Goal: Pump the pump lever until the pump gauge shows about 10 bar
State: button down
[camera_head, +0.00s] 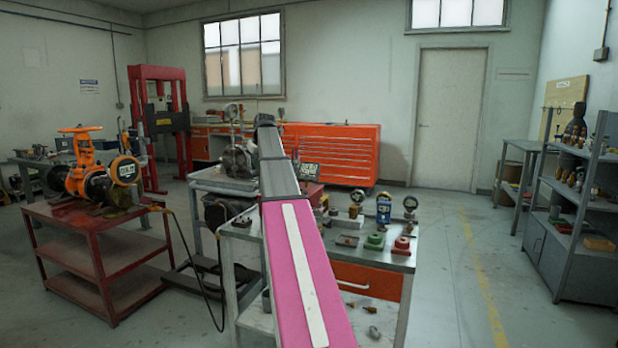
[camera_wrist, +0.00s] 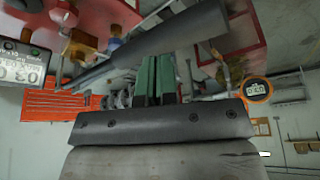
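The dark grip of a lever (camera_wrist: 175,35), which looks like the pump lever, runs slantwise across the top of the wrist view, thinning into a rod to the lower left. My gripper (camera_wrist: 156,60) has its green fingers close together with only a narrow gap. Their tips are at or just short of the grip; contact is unclear. A round orange-rimmed digital gauge (camera_wrist: 257,89) shows at right, its digits too small to read surely. It appears to match the gauge (camera_head: 125,170) by the orange valve (camera_head: 82,165). In the head view my arm hides the gripper and lever.
A boxed digital display (camera_wrist: 20,70) is at the wrist view's left; its reading is unclear. A red cart (camera_head: 105,245) carries the valve. A black hose (camera_head: 188,262) hangs between it and the bench. Small fittings crowd the bench (camera_head: 345,255). Floor at right is clear.

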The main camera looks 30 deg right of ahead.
jog(key=shift+f, duration=3.15)
notch_tip(320, 180, up, 10)
jog(key=shift+r, duration=0.25)
jog(key=shift+f, duration=0.1)
